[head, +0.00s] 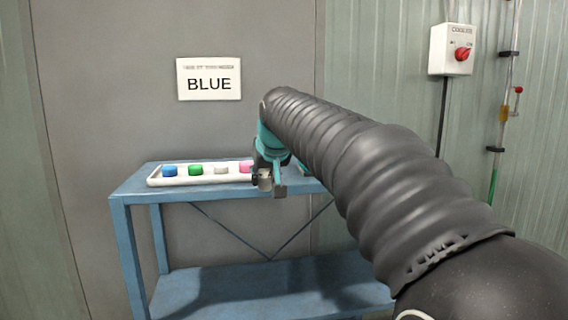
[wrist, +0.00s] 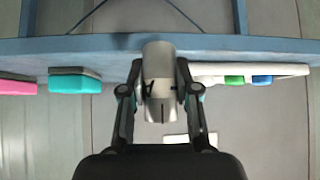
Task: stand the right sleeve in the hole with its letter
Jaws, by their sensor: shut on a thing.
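My gripper (wrist: 158,94) is shut on a silver-grey cylindrical sleeve (wrist: 159,70), which sits between its two fingers in the wrist view. In the head view my gripper (head: 266,182) is at the front edge of the blue table, just right of the white tray (head: 156,182). The tray holds a blue piece (head: 170,170), a green piece (head: 195,170), a pale grey piece (head: 221,169) and a pink piece (head: 245,167), partly hidden by my gripper. A sign (head: 209,79) on the wall reads BLUE; its smaller upper line is unreadable. No letters or holes can be made out.
The blue table (head: 133,184) has a lower shelf (head: 250,290). In the wrist view, a turquoise block (wrist: 75,83) and a pink block (wrist: 18,87) are at the table's edge, left of my gripper. My arm hides the table's right part in the head view.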

